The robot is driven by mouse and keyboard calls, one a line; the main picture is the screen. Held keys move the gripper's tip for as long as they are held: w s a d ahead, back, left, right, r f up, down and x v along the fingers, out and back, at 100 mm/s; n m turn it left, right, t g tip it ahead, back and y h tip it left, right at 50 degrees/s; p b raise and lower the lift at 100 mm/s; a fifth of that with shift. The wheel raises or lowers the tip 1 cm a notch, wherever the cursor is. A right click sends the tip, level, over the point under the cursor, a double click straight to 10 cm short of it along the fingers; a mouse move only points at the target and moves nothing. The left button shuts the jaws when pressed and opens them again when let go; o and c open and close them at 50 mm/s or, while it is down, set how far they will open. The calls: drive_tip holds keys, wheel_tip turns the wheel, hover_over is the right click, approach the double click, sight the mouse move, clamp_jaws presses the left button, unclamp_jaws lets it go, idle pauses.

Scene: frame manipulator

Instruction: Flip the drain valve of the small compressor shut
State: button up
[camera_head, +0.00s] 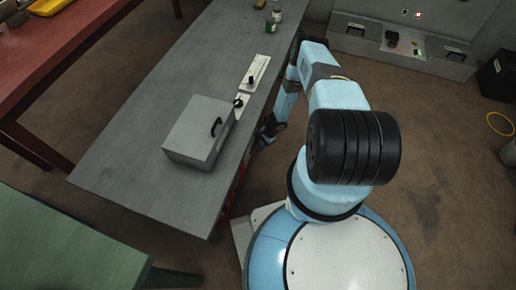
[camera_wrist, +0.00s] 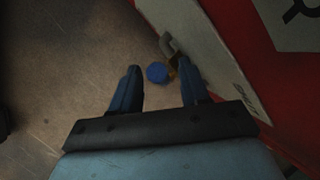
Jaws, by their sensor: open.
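In the wrist view, a small valve with a round blue end (camera_wrist: 157,73) and a brass-coloured body (camera_wrist: 172,66) sticks out beside a red and pale panelled body (camera_wrist: 238,45), which looks like the compressor. My gripper (camera_wrist: 159,67) is open, with one finger on each side of the blue end. Whether either finger touches it I cannot tell. In the head view my gripper (camera_head: 265,137) hangs low beside the long table's right edge. The valve is hidden there; only a sliver of red (camera_head: 239,184) shows under the edge.
A curved grey piece (camera_wrist: 168,45) stands just beyond the valve. The long grey table (camera_head: 130,150) carries a grey case (camera_head: 195,135), a pale strip with black knobs (camera_head: 255,75) and bottles. Brown floor (camera_wrist: 60,70) is clear left of the gripper.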

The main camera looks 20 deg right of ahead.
drive_tip(key=shift+x, duration=1.7)
clamp_jaws()
